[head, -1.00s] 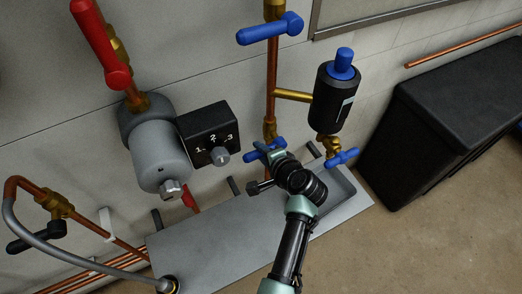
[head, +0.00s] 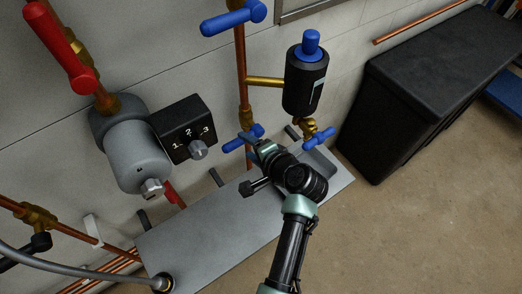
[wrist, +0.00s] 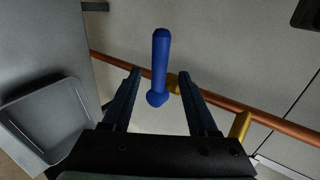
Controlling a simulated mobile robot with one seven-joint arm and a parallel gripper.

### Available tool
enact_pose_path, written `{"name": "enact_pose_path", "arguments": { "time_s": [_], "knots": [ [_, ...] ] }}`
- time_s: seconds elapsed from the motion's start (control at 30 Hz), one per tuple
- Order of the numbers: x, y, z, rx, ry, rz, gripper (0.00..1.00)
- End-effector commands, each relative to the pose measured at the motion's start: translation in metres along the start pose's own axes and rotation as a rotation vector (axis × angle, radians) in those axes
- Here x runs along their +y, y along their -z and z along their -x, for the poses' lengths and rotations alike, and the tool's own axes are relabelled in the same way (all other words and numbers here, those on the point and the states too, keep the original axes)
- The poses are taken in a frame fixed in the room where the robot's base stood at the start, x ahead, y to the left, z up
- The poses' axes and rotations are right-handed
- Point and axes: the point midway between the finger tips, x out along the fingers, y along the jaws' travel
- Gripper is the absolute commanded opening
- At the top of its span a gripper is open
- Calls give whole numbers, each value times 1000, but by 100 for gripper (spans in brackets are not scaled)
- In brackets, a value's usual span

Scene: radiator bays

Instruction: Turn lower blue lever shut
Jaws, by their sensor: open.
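The lower blue lever (head: 231,145) sits on a brass valve low on the vertical copper pipe, left of my gripper in the head view. It stands across the pipe. In the wrist view the blue lever (wrist: 160,62) lies between the two fingers, with its hub lower down at the pipe. My gripper (wrist: 158,76) is open, with a finger on each side of the lever and a visible gap on both sides. In the head view my gripper (head: 256,143) is right at the lever and partly hidden by my wrist.
An upper blue lever (head: 233,18) is higher on the same pipe. Another blue lever (head: 319,139) is under the black canister (head: 306,82). A grey tray (head: 210,232) lies below. A black box (head: 420,90) stands right; open floor is in front.

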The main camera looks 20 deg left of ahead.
Motion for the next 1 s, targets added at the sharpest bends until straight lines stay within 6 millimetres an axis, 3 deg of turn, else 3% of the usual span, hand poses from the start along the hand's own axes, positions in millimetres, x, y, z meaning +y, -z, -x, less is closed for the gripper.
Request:
{"name": "enact_pose_path", "arguments": {
  "time_s": [0.2, 0.4, 1.0],
  "knots": [
    [0, 0, 46, 2, 1, -2, 59],
    [0, 0, 68, 1, 1, -2, 59],
    [0, 0, 71, -1, 0, -1, 59]
  ]
}}
